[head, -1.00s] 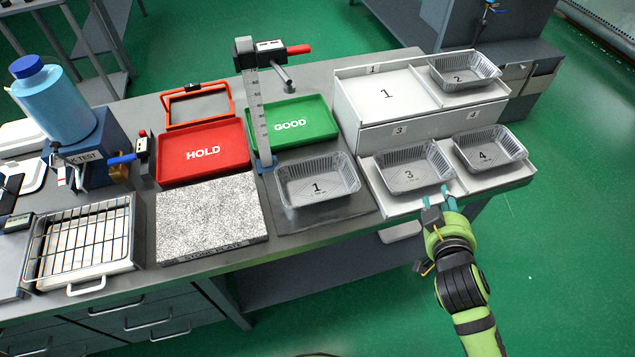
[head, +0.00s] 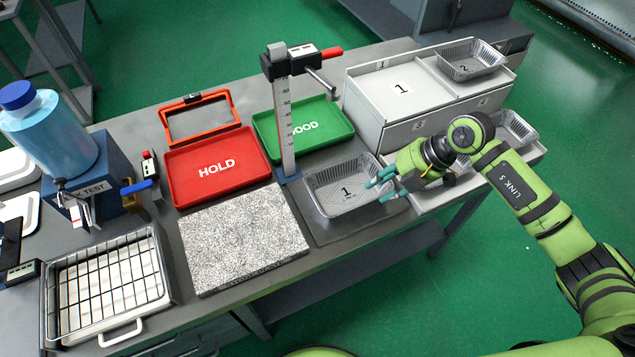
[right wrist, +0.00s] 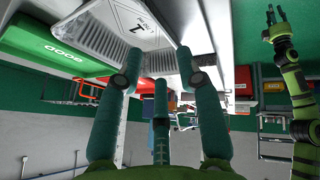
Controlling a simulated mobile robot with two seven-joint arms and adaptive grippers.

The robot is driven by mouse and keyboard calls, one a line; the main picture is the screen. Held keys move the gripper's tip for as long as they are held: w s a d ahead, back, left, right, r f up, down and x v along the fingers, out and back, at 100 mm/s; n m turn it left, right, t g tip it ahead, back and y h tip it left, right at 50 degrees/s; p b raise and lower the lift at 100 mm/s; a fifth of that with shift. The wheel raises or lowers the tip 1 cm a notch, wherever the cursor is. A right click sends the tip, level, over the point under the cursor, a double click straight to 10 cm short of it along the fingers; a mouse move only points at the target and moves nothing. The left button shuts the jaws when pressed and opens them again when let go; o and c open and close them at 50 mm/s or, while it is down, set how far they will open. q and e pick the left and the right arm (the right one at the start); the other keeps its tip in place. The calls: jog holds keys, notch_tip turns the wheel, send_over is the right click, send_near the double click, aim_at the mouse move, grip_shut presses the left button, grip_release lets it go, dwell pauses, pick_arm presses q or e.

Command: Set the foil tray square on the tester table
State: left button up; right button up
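Foil tray 1 (head: 335,208) lies on the dark tester table (head: 340,236), beside the upright scale of the height gauge (head: 287,125). I cannot tell exactly how square it lies. Its numbered floor also shows upside down in the right wrist view (right wrist: 115,22). My right gripper (head: 380,188) is at the tray's right end, its teal fingers spread at the rim. In the right wrist view its fingers (right wrist: 155,75) stand apart near the tray wall; contact is unclear. My left gripper (right wrist: 273,14) shows only in the right wrist view, small, with fingers spread.
A white stepped stand (head: 385,128) at right holds tray 2 (head: 485,62); trays 3 and 4 are partly behind my arm. The red HOLD tray (head: 205,185), green GOOD tray (head: 335,133), stone plate (head: 240,235) and wire rack (head: 105,290) crowd the bench.

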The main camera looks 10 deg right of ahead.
aim_at(348, 188)
jog(key=shift+w+d+f+h, duration=0.1)
jog(key=shift+d+f+h, duration=0.1)
jog(key=shift+f+h, duration=0.1)
jog(key=shift+d+f+p, duration=0.1)
jog(key=shift+f+p, duration=0.15)
jog(key=shift+p, duration=0.1)
jog(key=shift+d+f+p, duration=0.15)
jog(key=shift+f+p, duration=0.3)
jog(key=shift+f, duration=0.25)
jog(key=x, duration=0.2)
jog(key=p+x, duration=0.1)
jog(key=shift+w+a+f, duration=0.15)
jog(key=shift+a+f, duration=0.1)
jog(key=shift+a, duration=0.15)
jog(key=shift+w+a+f, duration=0.1)
jog(key=shift+a+f, duration=0.1)
jog(key=shift+f, duration=0.25)
jog(key=shift+d, duration=0.15)
grip_shut()
